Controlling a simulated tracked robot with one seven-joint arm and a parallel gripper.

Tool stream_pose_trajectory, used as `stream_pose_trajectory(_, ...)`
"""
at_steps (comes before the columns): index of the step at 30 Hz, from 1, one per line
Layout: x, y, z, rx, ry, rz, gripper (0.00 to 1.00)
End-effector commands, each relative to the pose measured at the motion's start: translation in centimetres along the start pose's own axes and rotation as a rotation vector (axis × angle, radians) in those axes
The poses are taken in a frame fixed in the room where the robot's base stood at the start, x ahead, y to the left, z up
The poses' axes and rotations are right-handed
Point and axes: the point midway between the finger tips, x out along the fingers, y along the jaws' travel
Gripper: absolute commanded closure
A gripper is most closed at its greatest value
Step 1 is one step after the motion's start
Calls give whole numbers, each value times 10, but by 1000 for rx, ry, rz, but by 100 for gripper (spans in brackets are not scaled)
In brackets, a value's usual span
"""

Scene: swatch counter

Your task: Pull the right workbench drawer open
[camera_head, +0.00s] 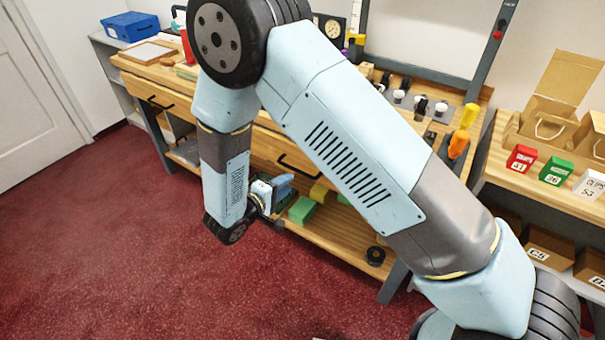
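The wooden workbench (175,84) runs along the wall behind my arm. Its right drawer (268,148) has a black bar handle (298,168) and looks shut, with its front partly hidden by my arm. The left drawer (140,88) also has a black handle (160,103) and looks shut. My gripper (284,187) is at the end of my bent arm, low in front of the bench, a little below and left of the right drawer's handle. It appears apart from the handle. Its fingers are too small and covered to tell open from shut.
A lower shelf (335,235) under the drawers holds a green block (301,210) and a black ring (375,256). An orange-and-yellow tool (460,143) stands at the bench's right end. Another shelf at right holds small coloured boxes (521,158). Red carpet in front is clear.

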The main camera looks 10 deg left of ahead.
Motion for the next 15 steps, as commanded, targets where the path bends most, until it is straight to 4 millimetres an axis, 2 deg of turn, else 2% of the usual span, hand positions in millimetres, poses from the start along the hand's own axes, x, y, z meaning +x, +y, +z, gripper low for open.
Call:
stream_pose_trajectory(1, -6, -11, -3, -7, 26, 8, 67)
stream_pose_trajectory(3, -11, -20, -7, -8, 51, 15, 67)
stream_pose_trajectory(7, -13, -27, -10, -7, 72, 21, 67)
stream_pose_trajectory(11, -2, -27, -11, -6, 73, 23, 67)
stream_pose_trajectory(15, 19, -26, -12, -7, 71, 22, 67)
